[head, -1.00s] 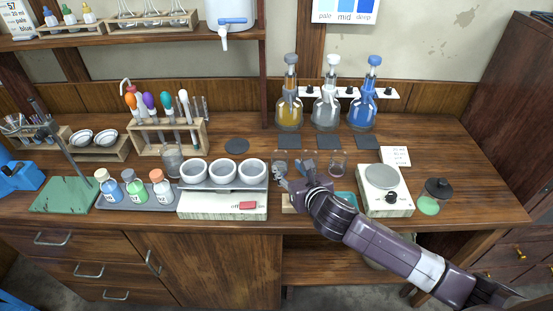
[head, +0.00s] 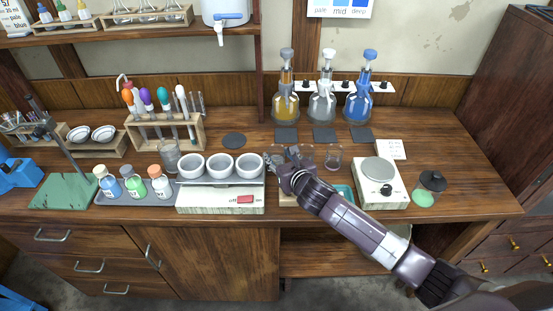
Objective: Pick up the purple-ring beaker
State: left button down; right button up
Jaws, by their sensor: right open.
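My right gripper (head: 283,158) is open, low over the bench right of the three white bowls. Its arm reaches in from the lower right. Its fingers overlap a small glass vessel there, so I cannot tell whether they touch it or what ring it has. A clear glass beaker (head: 333,157) stands just right of the gripper, apart from it; a reddish tint shows at its base. No purple ring can be made out on either one. My left gripper is not in view.
Three white bowls (head: 220,165) sit on a white heater left of the gripper. A hotplate (head: 380,183) and a black-lidded jar (head: 428,187) stand to the right. Yellow, clear and blue flasks (head: 322,95) stand behind dark pads. A teal tray is partly hidden by my arm.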

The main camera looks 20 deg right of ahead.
jog(key=c, duration=0.8)
jog(key=shift+c, duration=0.2)
jog(key=shift+s+r, duration=0.1)
jog(key=shift+s, duration=0.05)
jog(key=shift+s+d+r, duration=0.1)
jog(key=shift+s+r, duration=0.55)
jog(key=shift+r, duration=0.1)
jog(key=a+r+b+v, duration=0.1)
jog(key=v, duration=1.2)
jog(key=shift+s+d, duration=0.2)
jog(key=shift+d, duration=0.3)
jog(key=shift+r, duration=0.2)
